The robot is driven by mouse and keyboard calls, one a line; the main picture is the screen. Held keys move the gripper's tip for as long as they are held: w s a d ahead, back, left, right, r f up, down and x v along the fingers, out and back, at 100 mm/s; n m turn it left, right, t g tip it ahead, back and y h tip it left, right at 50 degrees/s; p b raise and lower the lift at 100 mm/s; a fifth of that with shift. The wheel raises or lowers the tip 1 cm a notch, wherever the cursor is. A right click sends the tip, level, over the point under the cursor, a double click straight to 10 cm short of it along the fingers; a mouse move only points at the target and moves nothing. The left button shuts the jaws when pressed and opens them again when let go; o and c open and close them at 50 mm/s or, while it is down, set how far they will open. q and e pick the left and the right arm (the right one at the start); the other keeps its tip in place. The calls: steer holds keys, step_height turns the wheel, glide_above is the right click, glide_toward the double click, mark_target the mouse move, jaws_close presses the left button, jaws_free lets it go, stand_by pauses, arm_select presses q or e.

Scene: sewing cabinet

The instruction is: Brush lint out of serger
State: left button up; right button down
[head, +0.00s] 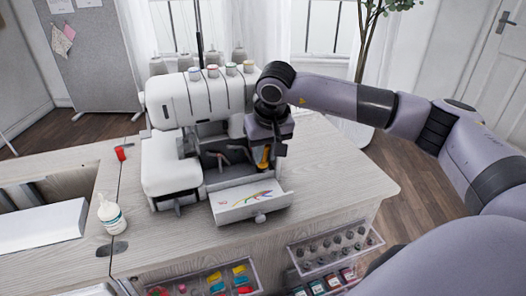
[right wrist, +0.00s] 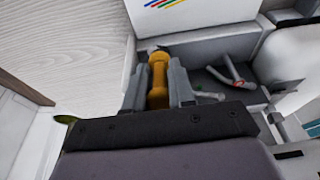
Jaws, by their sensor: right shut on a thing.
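The white serger (head: 205,98) stands on the wooden cabinet top. Its front cover (head: 246,200) is folded down, with a colourful curved print on it, and the looper area (head: 218,160) is exposed. My right gripper (head: 264,160) is at the right end of that opening. It is shut on a brush with a yellow-orange handle (right wrist: 158,80). In the right wrist view the handle sits between the two grey fingers (right wrist: 160,88), pointing into the opening. The bristles are hard to make out, and I see no lint clearly. My left gripper is not in view.
A white bottle (head: 112,215) and a small red item (head: 122,153) stand left of the serger. Open trays with coloured items (head: 205,284) and spools or bobbins (head: 335,248) stick out below the front edge. The tabletop right of the serger is clear.

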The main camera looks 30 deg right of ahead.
steer(key=shift+s+d, duration=0.1)
steer(key=shift+d, duration=0.2)
step_height(320, 180, up, 6)
steer(key=p, duration=0.4)
stand_by(0.6)
